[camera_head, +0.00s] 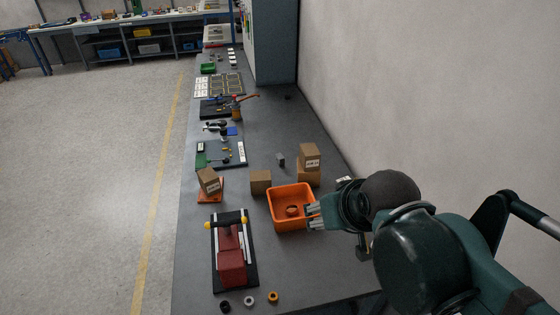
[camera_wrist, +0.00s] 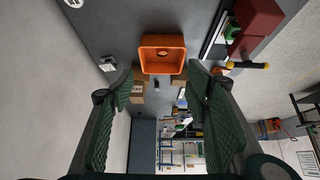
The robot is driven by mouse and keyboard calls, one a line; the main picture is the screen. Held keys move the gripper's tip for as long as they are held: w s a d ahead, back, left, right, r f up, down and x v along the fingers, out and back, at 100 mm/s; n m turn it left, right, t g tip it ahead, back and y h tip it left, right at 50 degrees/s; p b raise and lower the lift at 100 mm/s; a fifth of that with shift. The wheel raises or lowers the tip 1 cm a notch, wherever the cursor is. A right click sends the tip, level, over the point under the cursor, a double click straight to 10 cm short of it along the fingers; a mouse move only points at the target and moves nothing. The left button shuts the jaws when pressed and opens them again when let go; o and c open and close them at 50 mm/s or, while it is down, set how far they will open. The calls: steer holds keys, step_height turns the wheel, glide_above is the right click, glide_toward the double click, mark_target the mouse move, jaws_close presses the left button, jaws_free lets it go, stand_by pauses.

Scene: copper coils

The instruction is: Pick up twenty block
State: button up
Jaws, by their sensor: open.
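I cannot make out any block marked twenty. A small dark grey block (camera_head: 281,160) stands on the bench behind the cardboard boxes; its face is too small to read. My gripper (camera_head: 313,216) is at the right edge of the orange bin (camera_head: 270,212). In the wrist view my gripper (camera_wrist: 159,70) has its two green fingers spread wide with nothing between them, and the orange bin (camera_wrist: 147,65) lies beyond the fingertips. A copper-coloured ring-like coil (camera_head: 292,211) lies in the bin; it also shows in the wrist view (camera_wrist: 162,53).
Cardboard boxes (camera_head: 309,157) are stacked behind the bin, with a single box (camera_head: 260,181) to their left. A tilted box (camera_head: 208,180) rests on an orange stand. A red vise-like fixture (camera_head: 231,262) and several small rings (camera_head: 249,299) are at front left. A wall bounds the right.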

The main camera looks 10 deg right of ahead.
steer(key=w+r+m+g, duration=0.2)
steer(key=w+r+m, duration=0.3)
steer(key=w, duration=1.1)
steer(key=m+g, duration=0.5)
steer(key=m, duration=0.5)
glide_above(280, 156)
steer(key=f, duration=2.6)
steer(key=shift+s+f, duration=0.2)
steer(key=shift+f, duration=0.05)
steer(key=shift+w+d+f, duration=0.1)
steer(key=shift+w+f, duration=0.15)
steer(key=shift+f, duration=0.35)
